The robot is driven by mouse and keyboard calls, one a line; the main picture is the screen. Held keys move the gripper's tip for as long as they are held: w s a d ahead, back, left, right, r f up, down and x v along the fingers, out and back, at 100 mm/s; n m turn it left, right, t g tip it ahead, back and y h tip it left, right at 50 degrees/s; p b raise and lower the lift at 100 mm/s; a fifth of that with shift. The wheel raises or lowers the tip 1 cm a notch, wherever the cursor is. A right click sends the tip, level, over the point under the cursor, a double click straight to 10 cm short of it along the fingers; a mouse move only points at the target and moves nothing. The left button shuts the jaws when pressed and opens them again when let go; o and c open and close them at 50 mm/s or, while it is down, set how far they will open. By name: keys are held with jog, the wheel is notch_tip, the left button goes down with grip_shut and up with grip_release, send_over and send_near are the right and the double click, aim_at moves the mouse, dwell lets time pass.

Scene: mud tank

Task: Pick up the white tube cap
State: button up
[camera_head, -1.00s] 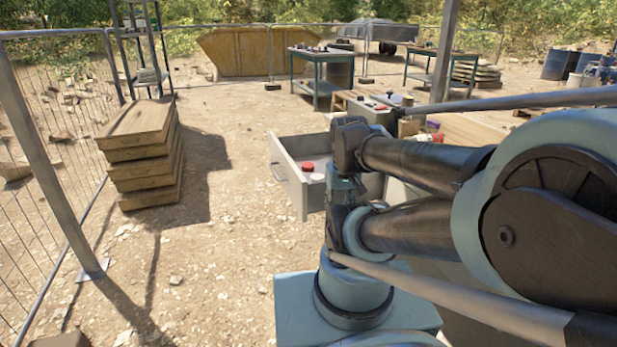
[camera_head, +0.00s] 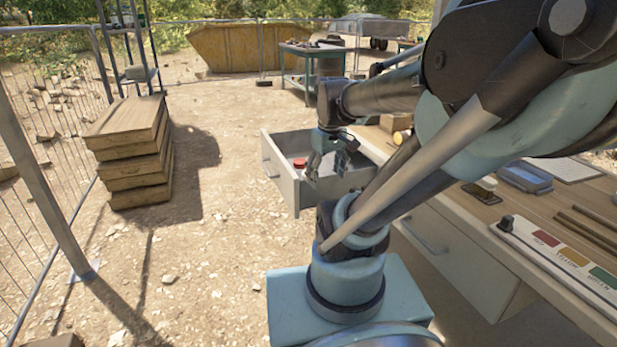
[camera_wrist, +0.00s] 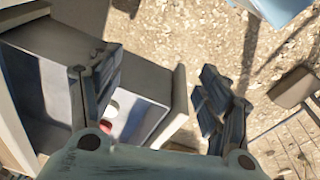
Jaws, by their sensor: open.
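The white tube cap (camera_wrist: 113,107) lies in the open drawer (camera_head: 289,191), partly hidden by a finger of my gripper in the wrist view. In the head view I cannot make it out behind my gripper. A red cap (camera_head: 299,163) lies in the same drawer; a bit of red (camera_wrist: 107,126) shows beside the white cap in the wrist view. My gripper (camera_head: 326,168) is open and empty, pointing down over the drawer. In the wrist view my gripper (camera_wrist: 160,88) has one finger over the drawer's inside and the other past its front, over the ground.
The drawer's front and side walls stand up around the caps. A workbench (camera_head: 483,228) with a colour-labelled board (camera_head: 560,250) and small items stands at the right. Stacked wooden boards (camera_head: 130,150) stand at the left. The ground between is mostly clear.

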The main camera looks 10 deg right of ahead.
jog(key=w+r+n+g, duration=0.2)
jog(key=w+n, duration=1.2)
jog(key=w, duration=1.5)
jog(key=f, duration=1)
jog(key=shift+s+d+f, duration=0.2)
jog(key=shift+d, duration=0.15)
jog(key=shift+a+f, duration=0.2)
jog(key=shift+f, duration=1.2)
jog(key=shift+a+f, duration=0.15)
jog(key=shift+f, duration=1.25)
jog(key=c, duration=0.8)
